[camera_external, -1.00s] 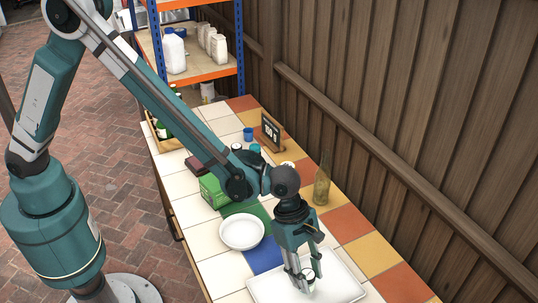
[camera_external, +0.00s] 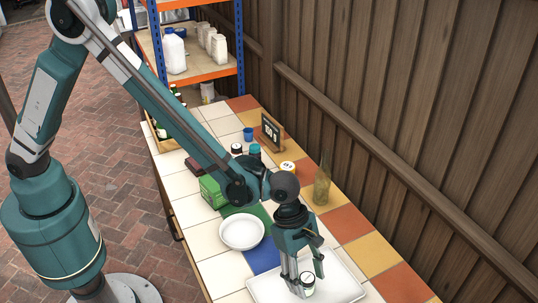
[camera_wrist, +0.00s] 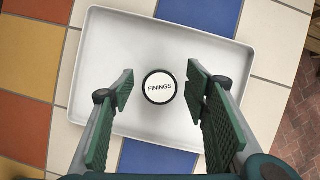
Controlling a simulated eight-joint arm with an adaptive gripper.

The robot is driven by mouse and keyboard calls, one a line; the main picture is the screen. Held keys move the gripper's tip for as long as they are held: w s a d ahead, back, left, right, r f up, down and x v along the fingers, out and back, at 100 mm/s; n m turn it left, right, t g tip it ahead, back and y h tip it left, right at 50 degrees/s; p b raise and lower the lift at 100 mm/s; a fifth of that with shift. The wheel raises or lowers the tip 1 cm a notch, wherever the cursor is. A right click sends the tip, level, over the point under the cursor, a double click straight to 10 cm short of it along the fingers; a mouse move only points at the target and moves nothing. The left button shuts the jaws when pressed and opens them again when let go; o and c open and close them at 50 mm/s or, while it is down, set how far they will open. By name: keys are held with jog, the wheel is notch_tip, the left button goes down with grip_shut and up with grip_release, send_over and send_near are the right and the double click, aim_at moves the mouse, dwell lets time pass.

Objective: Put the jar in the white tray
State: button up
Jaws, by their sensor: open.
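The jar (camera_wrist: 159,87) has a white lid labelled "FININGS" with a dark rim. It stands upright on the floor of the white tray (camera_wrist: 110,35), near the middle in the wrist view. In the external view the jar (camera_external: 308,284) shows between my fingers, inside the tray (camera_external: 342,287) at the near end of the table. My gripper (camera_wrist: 159,92) is open, with one green-padded finger on each side of the jar and a gap on both sides. It also shows in the external view (camera_external: 305,274), low over the tray.
A white bowl (camera_external: 241,232) stands just behind the tray. A wooden fence (camera_external: 420,120) borders the table's right side.

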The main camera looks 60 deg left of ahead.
jog(key=shift+r, duration=0.2)
jog(key=p+v, duration=0.1)
jog(key=v, duration=1.1)
jog(key=shift+p, duration=0.4)
jog(key=shift+a+f, duration=0.1)
jog(key=shift+a, duration=0.1)
dwell(0.3)
